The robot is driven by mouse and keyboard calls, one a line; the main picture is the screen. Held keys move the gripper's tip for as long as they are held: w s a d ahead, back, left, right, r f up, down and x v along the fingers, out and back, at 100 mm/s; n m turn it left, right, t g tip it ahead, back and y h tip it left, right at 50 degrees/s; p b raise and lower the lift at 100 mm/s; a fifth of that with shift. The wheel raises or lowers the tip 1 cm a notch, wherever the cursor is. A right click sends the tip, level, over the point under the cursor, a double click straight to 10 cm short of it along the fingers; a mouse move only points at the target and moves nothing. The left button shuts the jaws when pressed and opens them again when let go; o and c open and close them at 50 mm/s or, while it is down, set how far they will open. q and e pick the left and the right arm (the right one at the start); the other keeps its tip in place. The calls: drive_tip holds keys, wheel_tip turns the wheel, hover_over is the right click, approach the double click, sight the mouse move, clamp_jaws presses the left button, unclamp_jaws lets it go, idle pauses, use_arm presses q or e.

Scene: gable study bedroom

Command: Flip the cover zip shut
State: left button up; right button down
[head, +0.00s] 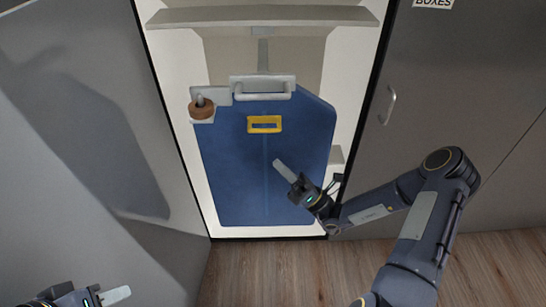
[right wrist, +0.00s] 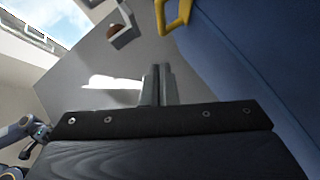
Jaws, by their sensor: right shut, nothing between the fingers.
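The blue cover (head: 232,170) hangs upright inside the open cabinet. A yellow loop handle (head: 264,124) sits on its upper middle, and a faint vertical line runs down the cover below it. I cannot make out zip teeth. My right gripper (head: 279,166) is shut and empty in front of the cover, below and slightly right of the yellow handle. In the right wrist view its fingers (right wrist: 158,84) are together, with the yellow handle (right wrist: 176,16) above and the blue cover (right wrist: 250,62) to the right. My left gripper (head: 118,296) is at the lower left, away from the cover; its jaw opening is unclear.
A pale clamp bar (head: 262,88) holds the cover's top. A brown round knob (head: 201,108) is on a bracket left of it. A shelf (head: 262,17) spans above. A grey door (head: 90,130) stands left; a closed panel with a handle (head: 387,105) is right. Wooden floor lies in front.

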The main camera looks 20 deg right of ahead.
drive_tip(key=v, duration=0.6)
drive_tip(key=shift+f+b, duration=0.2)
drive_tip(key=shift+b, duration=0.1)
drive_tip(key=shift+d+r, duration=0.1)
drive_tip(key=s+a+r+n+g+h+p, duration=0.1)
drive_tip(key=s+a+r+n+g+p, duration=0.1)
drive_tip(key=s+a+r+n+g, duration=0.55)
drive_tip(key=s+a+r+n+g+p, duration=0.1)
drive_tip(key=s+a+r+n+g, duration=0.2)
drive_tip(key=n+g, duration=0.9)
drive_tip(key=s+d+r+n+t+h+p, duration=0.4)
drive_tip(key=s+d+r+n+t+h, duration=0.2)
drive_tip(key=s+d+n+h, duration=0.3)
drive_tip(key=s+n+t+h, duration=0.1)
drive_tip(key=n+h, duration=0.3)
drive_tip(key=n, duration=0.1)
drive_tip(key=shift+s+r+p, duration=0.3)
drive_tip(key=shift+r+p, duration=0.05)
drive_tip(key=shift+r, duration=0.05)
drive_tip(key=shift+d+n, duration=0.15)
drive_tip(key=shift+n, duration=0.1)
